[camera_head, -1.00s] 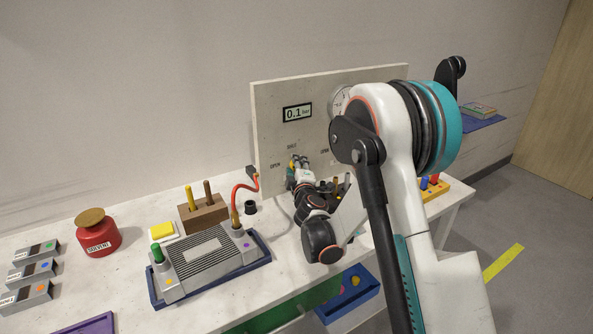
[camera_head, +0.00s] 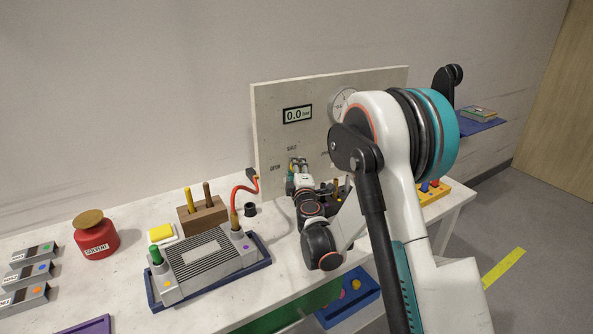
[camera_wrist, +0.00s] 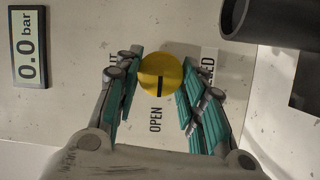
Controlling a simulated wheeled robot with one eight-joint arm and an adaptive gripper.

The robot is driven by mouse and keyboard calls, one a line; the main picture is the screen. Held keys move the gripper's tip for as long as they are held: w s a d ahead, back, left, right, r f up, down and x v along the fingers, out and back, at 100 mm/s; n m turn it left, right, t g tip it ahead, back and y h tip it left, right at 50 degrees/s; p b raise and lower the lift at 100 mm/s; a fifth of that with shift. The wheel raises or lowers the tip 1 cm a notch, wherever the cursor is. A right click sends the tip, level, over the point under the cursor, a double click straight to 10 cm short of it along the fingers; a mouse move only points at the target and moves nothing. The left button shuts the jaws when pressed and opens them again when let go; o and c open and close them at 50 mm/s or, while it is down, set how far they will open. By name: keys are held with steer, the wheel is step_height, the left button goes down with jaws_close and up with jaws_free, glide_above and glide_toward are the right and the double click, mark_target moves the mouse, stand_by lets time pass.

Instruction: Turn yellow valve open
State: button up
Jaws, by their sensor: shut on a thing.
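The yellow valve (camera_wrist: 161,74) is a round knob on the upright pale panel (camera_head: 265,105), seen face-on in the wrist view. Its black mark points down in that view, toward the word OPEN. My gripper (camera_wrist: 160,76) has its teal fingers on both sides of the knob and is shut on it. In the head view my gripper (camera_head: 299,168) is at the panel's lower part, just right of the OPEN label, and hides the knob. The panel display (camera_head: 297,114) reads 0.0 bar; it also shows in the wrist view (camera_wrist: 28,47).
A round gauge (camera_head: 341,103) sits on the panel, partly behind my arm. A red solvent can (camera_head: 97,240) stands farther left.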

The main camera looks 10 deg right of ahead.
steer(key=o, duration=1)
steer(key=shift+o, duration=0.2)
steer(key=s, duration=1.2)
steer(key=shift+a, duration=0.45)
